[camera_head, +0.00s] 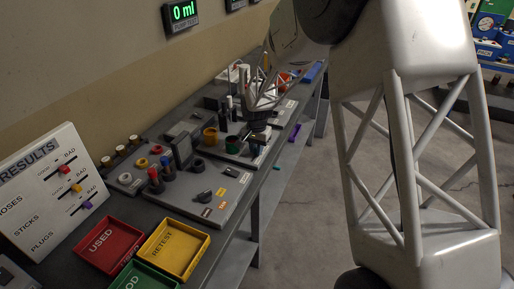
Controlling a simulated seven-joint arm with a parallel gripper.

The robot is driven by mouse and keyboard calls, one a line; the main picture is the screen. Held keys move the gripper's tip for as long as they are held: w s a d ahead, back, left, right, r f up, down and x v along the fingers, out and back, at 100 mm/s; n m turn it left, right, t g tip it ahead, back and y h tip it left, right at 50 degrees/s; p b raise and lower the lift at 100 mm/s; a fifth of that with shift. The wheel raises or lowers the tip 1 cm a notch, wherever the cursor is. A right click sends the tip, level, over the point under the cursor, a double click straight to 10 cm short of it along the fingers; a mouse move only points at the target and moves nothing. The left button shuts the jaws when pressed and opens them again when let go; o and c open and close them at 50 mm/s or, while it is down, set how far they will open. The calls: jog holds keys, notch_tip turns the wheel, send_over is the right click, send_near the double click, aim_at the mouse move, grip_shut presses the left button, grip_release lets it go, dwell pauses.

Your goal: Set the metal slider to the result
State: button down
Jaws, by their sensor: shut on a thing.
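The white results board (50,197) stands at the left and is tilted back. It has three slider rows, with "BAD" readable at the right ends and HOSES, STICKS and PLUGS printed below left. No row readably says metal, so I cannot tell which is the metal slider.
Red USED (109,246), yellow RETEST (174,249) and green (145,278) trays lie at the bench's front. A display (181,14) reads 0 ml. Floor is open right of the bench.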

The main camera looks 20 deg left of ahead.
aim_at(252, 160)
jog(key=shift+s, duration=2)
jog(key=c, duration=1)
grip_release()
jog(key=shift+c, duration=0.2)
jog(key=shift+r, duration=0.1)
notch_tip(252, 160, up, 8)
